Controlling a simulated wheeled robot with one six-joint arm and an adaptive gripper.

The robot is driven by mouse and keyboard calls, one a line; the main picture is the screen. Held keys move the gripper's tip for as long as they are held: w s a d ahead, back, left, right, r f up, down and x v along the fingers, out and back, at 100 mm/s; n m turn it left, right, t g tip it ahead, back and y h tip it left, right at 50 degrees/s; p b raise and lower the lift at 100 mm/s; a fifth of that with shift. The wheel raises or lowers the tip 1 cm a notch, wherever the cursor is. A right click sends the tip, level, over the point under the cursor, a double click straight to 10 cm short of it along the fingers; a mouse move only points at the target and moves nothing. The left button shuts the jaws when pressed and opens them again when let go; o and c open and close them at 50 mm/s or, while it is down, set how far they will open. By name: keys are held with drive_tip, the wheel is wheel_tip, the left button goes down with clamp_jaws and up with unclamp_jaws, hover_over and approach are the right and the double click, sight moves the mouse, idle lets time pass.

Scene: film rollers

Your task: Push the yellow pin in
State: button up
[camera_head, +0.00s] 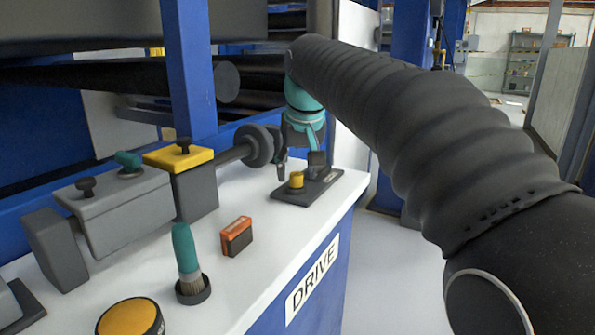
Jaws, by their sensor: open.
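The yellow pin (296,180) stands upright on a dark flat plate (326,188) on the white bench top. A dark collar shows around its lower part. My gripper (298,164) is open and points down right by the pin, with one finger to the left of the pin's top and the other to the right. I cannot tell whether it touches the pin. Nothing shows between the fingers above the pin.
A dark shaft with discs (258,146) lies close left of my gripper. A yellow-topped block (179,157), an orange-and-dark block (236,236), a teal brush (187,250) and a yellow round button (129,318) are nearer. Blue posts (188,70) and rollers stand behind.

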drive_tip(key=a+v, duration=0.1)
drive_tip(key=v, duration=1)
drive_tip(key=shift+d, duration=0.45)
drive_tip(key=shift+s, duration=0.15)
drive_tip(key=s+d+f, duration=0.3)
drive_tip(key=s+f, duration=0.4)
drive_tip(key=f, duration=0.2)
drive_tip(key=s+d+f+m+p, duration=0.1)
drive_tip(key=s+d+f, duration=0.3)
drive_tip(key=s+f, duration=0.4)
drive_tip(key=s+d+f+m+t+h+p, duration=0.1)
drive_tip(key=s+d+f, duration=0.3)
drive_tip(key=s+f, duration=0.4)
drive_tip(key=shift+f, duration=1)
drive_tip(key=shift+s, duration=0.15)
